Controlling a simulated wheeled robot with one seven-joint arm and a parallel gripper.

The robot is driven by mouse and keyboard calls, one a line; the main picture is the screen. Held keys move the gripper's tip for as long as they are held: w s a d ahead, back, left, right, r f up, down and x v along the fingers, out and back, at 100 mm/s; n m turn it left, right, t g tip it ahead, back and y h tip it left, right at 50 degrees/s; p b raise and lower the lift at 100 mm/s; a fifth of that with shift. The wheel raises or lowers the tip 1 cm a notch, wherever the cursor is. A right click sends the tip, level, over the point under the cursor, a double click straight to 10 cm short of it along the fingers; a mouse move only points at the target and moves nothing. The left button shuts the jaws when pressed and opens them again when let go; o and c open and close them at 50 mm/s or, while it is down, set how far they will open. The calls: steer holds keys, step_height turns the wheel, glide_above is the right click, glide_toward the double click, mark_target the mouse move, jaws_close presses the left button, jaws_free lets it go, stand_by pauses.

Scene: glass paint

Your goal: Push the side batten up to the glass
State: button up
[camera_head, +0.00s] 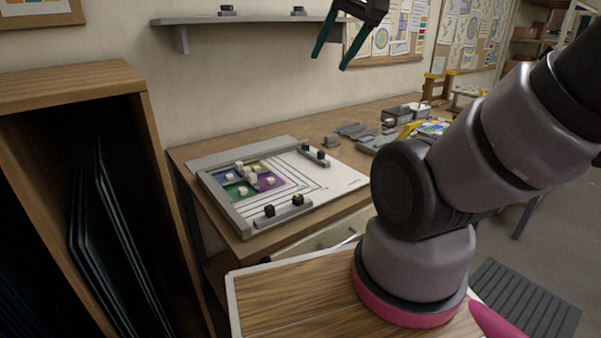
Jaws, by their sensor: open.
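Coloured glass panes (268,182), blue, yellow, green and purple with small pale blocks on them, lie on a white sheet with printed outlines on the worktable. Fixed grey strips border the sheet at the left (222,205) and back. A short grey side batten (312,158) with two black knobs lies right of the glass, apart from it, with white sheet between. A similar front batten (284,214) with two black knobs lies at the near edge, also apart from the glass. My gripper (331,58) is open and empty, high above the table, with dark green fingers pointing down.
A wall shelf (245,20) with two small dark items is behind my gripper. Grey tools and pieces (355,131) lie on the table right of the sheet. A wooden rack (75,88) holding dark panels stands at left.

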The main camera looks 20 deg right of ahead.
steer(key=w+d+m+g, duration=0.2)
steer(key=w, duration=0.6)
steer(key=m+g+h, duration=0.2)
steer(key=m+g, duration=0.3)
steer(key=m, duration=0.3)
glide_above(321, 151)
step_height(321, 151, down, 25)
step_height(321, 151, down, 10)
steer(key=shift+s+f, duration=0.1)
steer(key=shift+s, duration=0.05)
jaws_close()
